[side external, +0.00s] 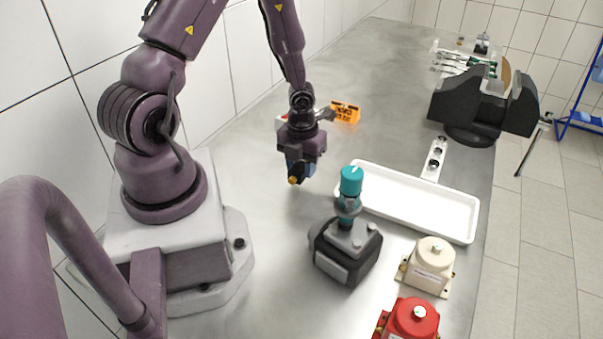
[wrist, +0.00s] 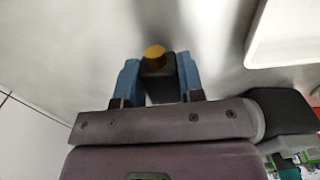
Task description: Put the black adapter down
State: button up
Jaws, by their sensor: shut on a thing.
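My gripper (side external: 300,170) hangs over the left part of the grey bench, fingers pointing down. In the wrist view, my gripper's two blue fingers (wrist: 158,75) are shut on the black adapter (wrist: 158,88), one on each side. The adapter is a dark block with a round yellow-orange end (wrist: 154,51). In the side external view, the yellow end (side external: 293,180) shows beneath the gripper, and the fingers largely hide the rest. The adapter appears above the bench; I cannot tell the exact gap.
A white tray (side external: 463,229) lies to the right. A black device with a teal top (side external: 351,181), a cream unit (side external: 432,257) and a red unit (side external: 414,318) stand in front. Bench below the gripper looks clear.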

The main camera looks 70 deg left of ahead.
jog(key=shift+f, duration=1.2)
jog(key=o, duration=0.9)
jog(key=shift+f, duration=0.15)
jog(key=shift+o, duration=0.2)
